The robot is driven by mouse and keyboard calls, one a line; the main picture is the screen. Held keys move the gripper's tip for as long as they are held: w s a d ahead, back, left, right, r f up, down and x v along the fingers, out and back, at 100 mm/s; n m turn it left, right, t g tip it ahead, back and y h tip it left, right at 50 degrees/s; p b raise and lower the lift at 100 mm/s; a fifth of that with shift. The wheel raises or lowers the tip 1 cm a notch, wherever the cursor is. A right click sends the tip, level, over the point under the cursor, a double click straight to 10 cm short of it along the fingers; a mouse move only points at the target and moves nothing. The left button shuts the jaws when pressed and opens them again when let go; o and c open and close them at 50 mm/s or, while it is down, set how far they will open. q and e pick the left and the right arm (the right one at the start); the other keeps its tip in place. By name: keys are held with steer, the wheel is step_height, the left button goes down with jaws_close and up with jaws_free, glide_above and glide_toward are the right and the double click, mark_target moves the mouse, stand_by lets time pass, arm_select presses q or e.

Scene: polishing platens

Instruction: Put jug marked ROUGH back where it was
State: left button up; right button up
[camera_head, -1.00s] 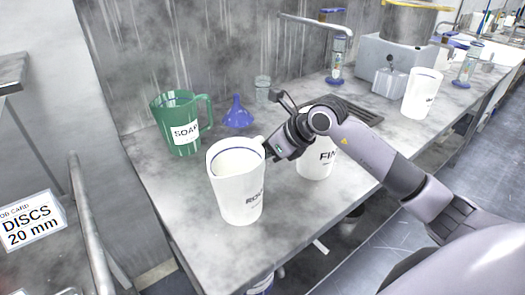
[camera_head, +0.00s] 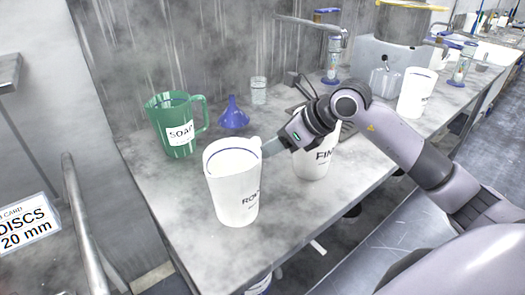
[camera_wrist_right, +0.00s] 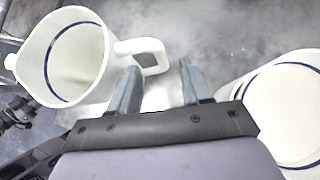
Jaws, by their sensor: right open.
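The white jug marked ROUGH (camera_head: 236,190) stands upright near the front left of the grey bench. Its handle points right, toward my right gripper. In the right wrist view the jug (camera_wrist_right: 75,60) is at the upper left, and its handle (camera_wrist_right: 150,52) lies just beyond my fingertips. My right gripper (camera_wrist_right: 157,75) is open, with its two fingers apart; nothing is clamped between them. In the head view the right gripper (camera_head: 272,147) is just right of the jug, by the handle. Whether a finger touches the handle I cannot tell. My left gripper is not in view.
A white jug marked FIN, rest hidden (camera_head: 313,165), stands close to the right of my gripper. A green SOAP jug (camera_head: 178,130), a blue funnel (camera_head: 234,115) and a clear beaker (camera_head: 259,90) stand behind. Another white jug (camera_head: 415,95) is farther right. The bench front is clear.

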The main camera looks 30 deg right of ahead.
steer(key=v, duration=0.6)
steer(key=shift+b, duration=0.35)
steer(key=shift+s, duration=0.1)
